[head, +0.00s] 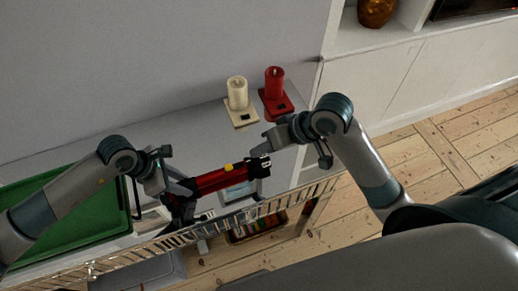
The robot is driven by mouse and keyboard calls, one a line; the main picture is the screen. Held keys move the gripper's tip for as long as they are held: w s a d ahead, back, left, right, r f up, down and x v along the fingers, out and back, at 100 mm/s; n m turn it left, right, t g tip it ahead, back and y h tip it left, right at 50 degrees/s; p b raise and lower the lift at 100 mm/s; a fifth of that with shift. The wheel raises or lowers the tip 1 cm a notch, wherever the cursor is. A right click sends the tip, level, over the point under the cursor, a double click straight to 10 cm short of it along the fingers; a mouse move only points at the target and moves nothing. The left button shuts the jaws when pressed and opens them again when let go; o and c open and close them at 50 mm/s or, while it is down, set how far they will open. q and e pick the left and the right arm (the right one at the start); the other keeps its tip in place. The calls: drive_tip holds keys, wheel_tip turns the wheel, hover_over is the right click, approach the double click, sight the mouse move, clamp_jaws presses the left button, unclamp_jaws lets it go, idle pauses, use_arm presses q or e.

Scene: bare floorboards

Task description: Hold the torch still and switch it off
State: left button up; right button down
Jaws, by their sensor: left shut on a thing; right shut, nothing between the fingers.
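The red torch (210,183) with a black head lies slanted in the head view, its right end a little higher in the picture. A yellow spot (229,167) shows on its upper side; I cannot tell whether it is lit. My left gripper (178,189) is shut on the torch near its left end and hides part of it. My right gripper (262,141) is shut and empty, just above the torch's right end in the picture; I cannot tell whether it touches.
A cream candle (237,93) and a red candle (275,82) stand on small bases at the back of the shelf. A green tray (70,218) is at the left. A metal rail (205,228) runs along the front. White cabinets (400,75) stand at the right.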

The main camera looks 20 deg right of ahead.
use_arm(q)
drive_tip(key=o, duration=1.3)
drive_tip(key=shift+o, duration=0.2)
drive_tip(key=shift+a, duration=0.1)
drive_tip(key=v, duration=1.2)
